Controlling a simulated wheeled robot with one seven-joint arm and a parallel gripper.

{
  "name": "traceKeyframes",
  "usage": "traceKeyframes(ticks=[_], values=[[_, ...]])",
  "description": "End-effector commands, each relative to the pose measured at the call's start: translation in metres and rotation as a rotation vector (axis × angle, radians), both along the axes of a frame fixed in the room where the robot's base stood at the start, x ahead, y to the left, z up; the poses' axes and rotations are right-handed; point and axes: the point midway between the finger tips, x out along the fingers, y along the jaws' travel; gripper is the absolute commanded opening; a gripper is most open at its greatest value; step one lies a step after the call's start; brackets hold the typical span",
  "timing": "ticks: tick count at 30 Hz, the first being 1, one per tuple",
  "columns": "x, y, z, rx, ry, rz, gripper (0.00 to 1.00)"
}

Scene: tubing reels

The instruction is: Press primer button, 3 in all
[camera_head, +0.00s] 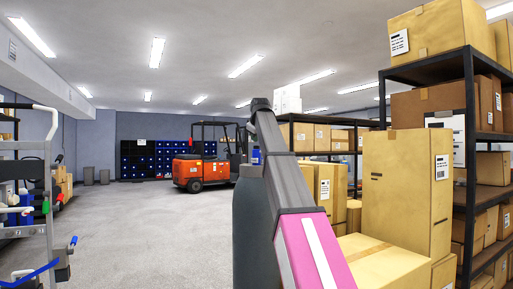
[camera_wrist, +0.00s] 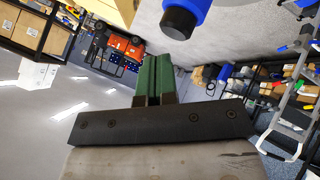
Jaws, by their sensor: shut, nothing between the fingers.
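My gripper (camera_wrist: 164,62) shows in the wrist view as two green fingers, side by side and shut with nothing between them. A blue cylinder with a black end (camera_wrist: 182,18) is at the top edge of the wrist view, just above and right of the fingertips, with a gap in the picture. I cannot tell whether it belongs to the primer, and no button can be clearly made out. In the head view my arm crosses the middle, and the gripper cannot be made out there.
Tall dark shelving with cardboard boxes (camera_head: 407,180) stands close on the right. A metal cart (camera_head: 48,185) with blue, green and red fittings is at the left edge. An orange forklift (camera_head: 201,170) stands farther back, near a rack of blue bins (camera_head: 148,160). The grey floor (camera_head: 150,220) left of centre is clear.

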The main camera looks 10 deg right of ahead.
Motion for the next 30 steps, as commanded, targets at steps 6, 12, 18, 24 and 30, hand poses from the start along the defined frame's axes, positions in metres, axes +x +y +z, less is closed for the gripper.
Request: traceKeyframes(ticks=[6,12,18,24,30], values=[[0.0,-0.0001,-0.0001,0.0,0.0,0.0,0.0],[-0.0002,-0.0001,-0.0034,0.0,0.0,0.0,0.0],[-0.0002,0.0,-0.0087,0.0,0.0,0.0,0.0],[0.0,-0.0001,-0.0084,0.0,0.0,0.0,0.0],[0.0,-0.0001,-0.0089,0.0,0.0,0.0,0.0]])
